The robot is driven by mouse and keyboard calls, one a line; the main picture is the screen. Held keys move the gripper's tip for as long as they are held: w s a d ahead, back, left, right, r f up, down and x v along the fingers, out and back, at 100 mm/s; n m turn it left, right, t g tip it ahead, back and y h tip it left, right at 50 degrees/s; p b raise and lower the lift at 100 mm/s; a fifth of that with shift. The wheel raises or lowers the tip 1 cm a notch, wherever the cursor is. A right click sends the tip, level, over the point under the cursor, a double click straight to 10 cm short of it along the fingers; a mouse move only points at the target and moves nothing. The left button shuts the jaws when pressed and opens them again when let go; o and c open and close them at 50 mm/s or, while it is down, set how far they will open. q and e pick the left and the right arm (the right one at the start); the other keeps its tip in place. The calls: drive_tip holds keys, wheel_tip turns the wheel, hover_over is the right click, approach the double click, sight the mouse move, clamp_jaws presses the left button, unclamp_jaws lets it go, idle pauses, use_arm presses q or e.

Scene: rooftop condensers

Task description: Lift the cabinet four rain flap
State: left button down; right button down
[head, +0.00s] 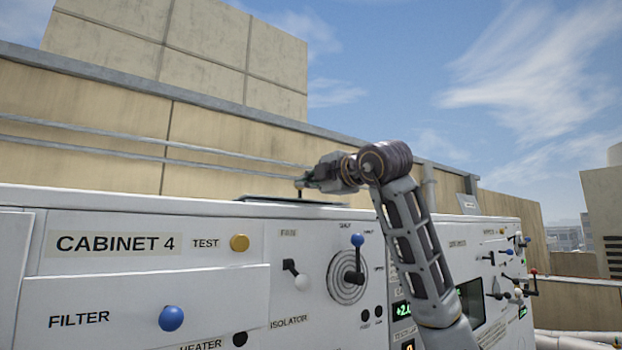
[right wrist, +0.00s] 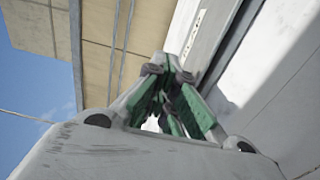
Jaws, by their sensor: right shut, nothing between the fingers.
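Cabinet four is the white cabinet with the "CABINET 4" label (head: 115,244) on its front. A thin, dark-edged flat panel, which looks like the rain flap (head: 270,201), lies nearly level along the cabinet's top edge. My right gripper (head: 303,183) is just above this panel, reaching in from the right. A short dark upright piece shows between them; I cannot tell whether it is a fingertip or part of the flap. In the right wrist view the green-padded fingers (right wrist: 170,66) meet at their tips with nothing held. My left gripper is out of view.
The cabinet front carries a blue filter knob (head: 171,318), a yellow test button (head: 239,243), a blue-tipped lever (head: 357,241) and an isolator handle (head: 296,275). Horizontal pipes (head: 130,144) run along the beige wall behind. Open air lies above the cabinet.

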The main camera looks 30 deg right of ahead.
drive_tip(key=shift+w+f, duration=0.15)
drive_tip(key=shift+w, duration=0.15)
drive_tip(key=shift+w+r+p, duration=0.15)
drive_tip(key=shift+r+p, duration=0.1)
drive_tip(key=shift+p, duration=0.15)
drive_tip(key=shift+w+a+r+p, duration=0.1)
drive_tip(key=shift+w+r+p, duration=0.1)
drive_tip(key=shift+r+p, duration=0.15)
drive_tip(key=shift+w+r+p, duration=0.35)
drive_tip(key=shift+r+p, duration=0.1)
drive_tip(key=shift+p, duration=0.1)
idle(0.3)
drive_tip(key=shift+w+a+r, duration=0.1)
drive_tip(key=shift+w+r, duration=0.8)
drive_tip(key=shift+r, duration=0.15)
drive_tip(key=shift+w+r, duration=0.1)
drive_tip(key=shift+r, duration=0.1)
